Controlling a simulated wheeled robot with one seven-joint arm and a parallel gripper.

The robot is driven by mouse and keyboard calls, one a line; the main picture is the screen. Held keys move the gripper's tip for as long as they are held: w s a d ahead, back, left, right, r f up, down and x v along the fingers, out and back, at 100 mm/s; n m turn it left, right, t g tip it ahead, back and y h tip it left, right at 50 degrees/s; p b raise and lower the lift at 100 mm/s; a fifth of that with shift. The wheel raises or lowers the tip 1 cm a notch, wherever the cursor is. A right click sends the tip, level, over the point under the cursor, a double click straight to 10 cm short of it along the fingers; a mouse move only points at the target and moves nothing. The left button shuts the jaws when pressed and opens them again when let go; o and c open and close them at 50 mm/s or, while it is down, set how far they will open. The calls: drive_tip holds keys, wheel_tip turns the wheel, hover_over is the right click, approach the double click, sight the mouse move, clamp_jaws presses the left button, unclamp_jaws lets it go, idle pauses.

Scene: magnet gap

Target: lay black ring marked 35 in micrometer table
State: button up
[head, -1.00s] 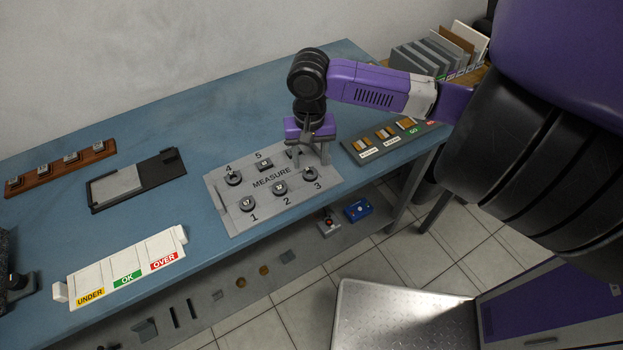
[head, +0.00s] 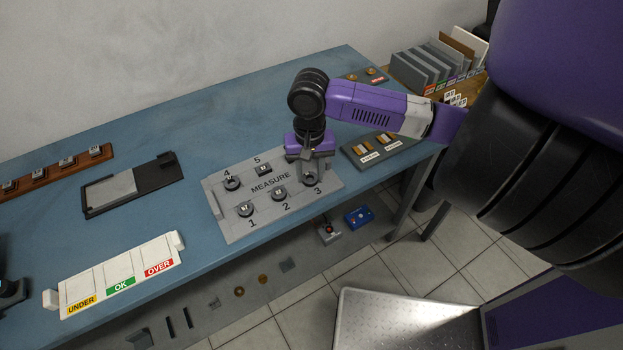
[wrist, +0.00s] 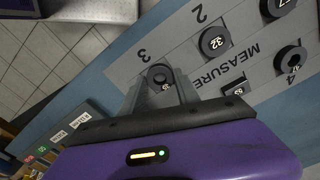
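A grey MEASURE board (head: 232,226) lies on the blue bench with rings on numbered places. A dark ring (wrist: 161,77) sits at place 3; its small mark is too unclear to read in the wrist view. My gripper (head: 309,176) is low over place 3, pointing down. Its fingers are apart, one on each side of this ring, and I cannot make out contact. A ring marked 32 (wrist: 214,41) is at place 2, and another ring (head: 245,209) is at place 1. A dark device (head: 12,288), cut off at the left edge, may be the micrometer; its table is not clear.
A ring (head: 231,184) is at place 4 and a square piece (head: 263,170) at place 5. A white UNDER/OK/OVER tray (head: 112,272), a black fixture with a grey plate (head: 155,176) and a brown rack (head: 55,172) stand left. A grey-green tray (head: 358,157) is just right.

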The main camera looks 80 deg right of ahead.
drive_tip(key=shift+c, duration=1.1)
drive_tip(key=shift+r+p, duration=2.4)
drive_tip(key=shift+r, duration=0.15)
drive_tip(key=shift+s+f, duration=0.1)
